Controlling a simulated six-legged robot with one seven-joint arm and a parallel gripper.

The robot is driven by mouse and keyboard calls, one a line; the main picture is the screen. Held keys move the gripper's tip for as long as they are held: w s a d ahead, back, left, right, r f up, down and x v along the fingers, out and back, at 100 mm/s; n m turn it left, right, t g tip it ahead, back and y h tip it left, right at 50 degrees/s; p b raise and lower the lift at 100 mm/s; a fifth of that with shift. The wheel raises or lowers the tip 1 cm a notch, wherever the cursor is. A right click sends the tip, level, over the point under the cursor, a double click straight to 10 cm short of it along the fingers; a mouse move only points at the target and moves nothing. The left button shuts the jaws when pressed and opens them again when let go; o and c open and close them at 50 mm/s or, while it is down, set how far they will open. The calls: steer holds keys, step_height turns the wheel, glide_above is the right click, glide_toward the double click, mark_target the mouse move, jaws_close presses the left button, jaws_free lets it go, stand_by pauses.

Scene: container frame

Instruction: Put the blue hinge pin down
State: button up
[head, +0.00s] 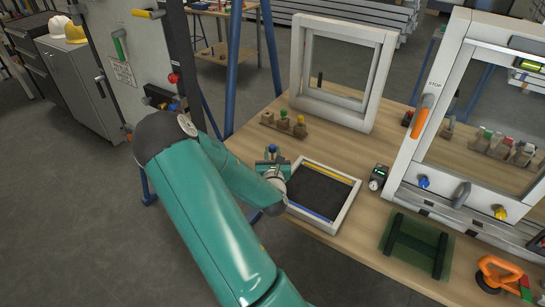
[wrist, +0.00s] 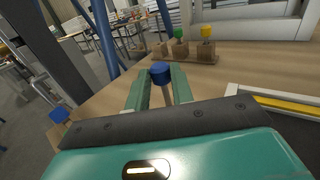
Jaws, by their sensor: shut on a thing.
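My gripper (head: 272,165) is shut on the blue hinge pin (head: 273,149), which is held upright above the near left part of the table. In the wrist view the pin's blue head (wrist: 160,72) shows between the two green fingers (wrist: 159,92). The pin's lower part is mostly hidden by the gripper. A wooden holder (head: 283,125) stands behind my gripper with a green pin (head: 284,114) and a yellow-topped pin (head: 300,120). In the wrist view the holder (wrist: 188,57) is beyond the fingers, and its left block shows no coloured pin.
A dark tray with a pale rim (head: 343,215) lies just right of my gripper. A pale upright frame (head: 296,62) stands at the back. A larger framed panel (head: 404,165), a small black device (head: 377,177) and an orange handle (head: 497,265) are further right. Bare tabletop (head: 245,142) shows left of the holder.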

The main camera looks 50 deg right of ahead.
steer(key=shift+f, duration=0.7)
steer(key=shift+f, duration=0.2)
steer(key=shift+a+f, duration=0.1)
